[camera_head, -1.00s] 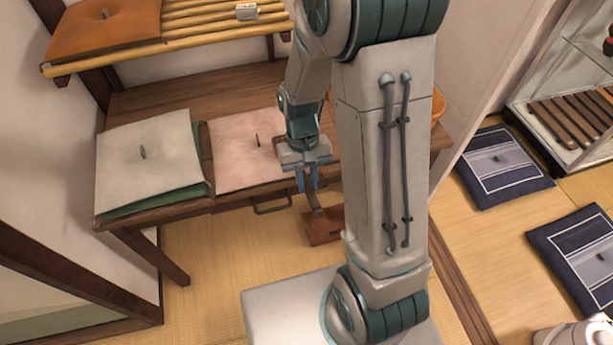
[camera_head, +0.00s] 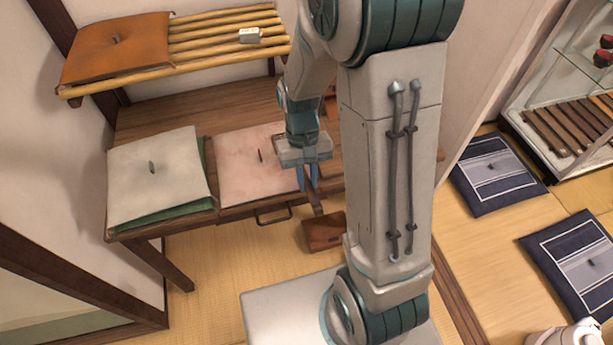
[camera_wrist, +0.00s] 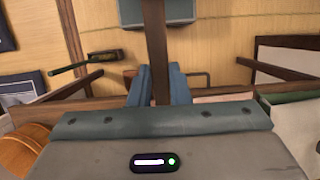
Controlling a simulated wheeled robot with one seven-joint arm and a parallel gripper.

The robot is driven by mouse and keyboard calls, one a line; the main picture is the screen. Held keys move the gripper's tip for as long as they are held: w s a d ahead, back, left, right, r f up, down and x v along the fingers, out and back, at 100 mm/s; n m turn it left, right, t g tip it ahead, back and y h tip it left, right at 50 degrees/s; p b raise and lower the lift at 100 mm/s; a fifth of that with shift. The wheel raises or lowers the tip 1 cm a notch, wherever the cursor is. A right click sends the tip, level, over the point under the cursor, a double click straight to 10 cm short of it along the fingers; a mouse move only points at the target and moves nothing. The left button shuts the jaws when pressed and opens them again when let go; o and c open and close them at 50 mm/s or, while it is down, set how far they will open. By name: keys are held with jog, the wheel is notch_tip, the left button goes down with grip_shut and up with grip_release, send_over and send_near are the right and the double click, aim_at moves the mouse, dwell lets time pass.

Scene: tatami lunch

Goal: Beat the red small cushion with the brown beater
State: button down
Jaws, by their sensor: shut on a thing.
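My gripper (camera_head: 308,178) is shut on the handle of the brown beater (camera_head: 323,231). The beater's flat brown head hangs in front of the desk, above the tatami. Its handle (camera_wrist: 155,45) also runs between the blue fingers in the wrist view. A pale pinkish-red cushion (camera_head: 240,165) with a dark centre tuft lies on the desk, just left of my gripper; its right edge is partly hidden by the gripper. The beater head appears apart from it.
A whitish cushion (camera_head: 155,175) lies over a green one (camera_head: 165,215) on the desk's left. An orange-brown cushion (camera_head: 115,48) and a small white-topped block (camera_head: 249,35) sit on the slatted shelf. Two navy cushions (camera_head: 495,168) lie on the floor at right.

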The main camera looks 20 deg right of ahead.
notch_tip(320, 180, down, 8)
jog(key=f+b, duration=0.1)
jog(key=b, duration=0.5)
notch_tip(320, 180, up, 10)
jog(key=p, duration=0.7)
jog(key=shift+f, duration=0.3)
